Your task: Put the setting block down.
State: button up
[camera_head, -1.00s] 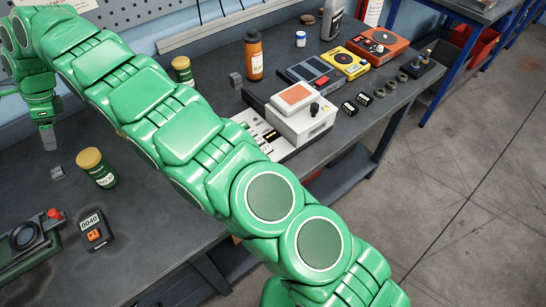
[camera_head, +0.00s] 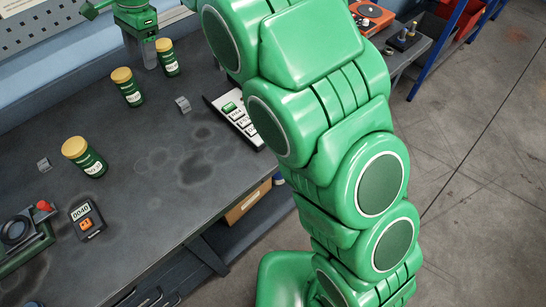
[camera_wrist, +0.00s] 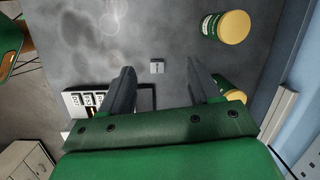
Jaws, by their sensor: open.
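A small grey block (camera_head: 183,104) lies on the dark bench; I take it for the setting block. In the wrist view the block (camera_wrist: 157,66) shows in the gap between my fingers, small and beyond the tips, with clear space on both sides. My gripper (camera_head: 150,58) is open and empty above the back of the bench. The fingers also show in the wrist view (camera_wrist: 160,72), spread apart. A second similar grey block (camera_head: 44,164) lies farther left.
Green jars with yellow lids stand nearby: one left of the block (camera_head: 127,87), one behind (camera_head: 168,58), one nearer the front (camera_head: 85,157). A white keyed panel (camera_head: 234,118) lies right of the block, partly behind my arm. The bench middle is clear.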

jog(key=s+d+r+n+h, duration=0.1)
jog(key=s+d+r, duration=0.15)
jog(key=d, duration=1.15)
jog(key=s+d+r+n, duration=0.15)
jog(key=s+d, duration=0.25)
jog(key=d, duration=1.1)
jog(key=s+d+f+n, duration=0.2)
jog(key=s+d+f, duration=0.1)
jog(key=s+d, duration=0.6)
jog(key=s+d+f+n+h, duration=0.1)
jog(key=s+d+f+n, duration=0.1)
jog(key=s+d, duration=0.8)
jog(key=s+f, duration=0.1)
jog(key=s, duration=0.4)
jog(key=shift+d+f, duration=0.3)
jog(key=shift+f, duration=0.05)
jog(key=shift+o, duration=0.5)
jog(key=shift+s+n, duration=0.1)
jog(key=shift+n, duration=0.15)
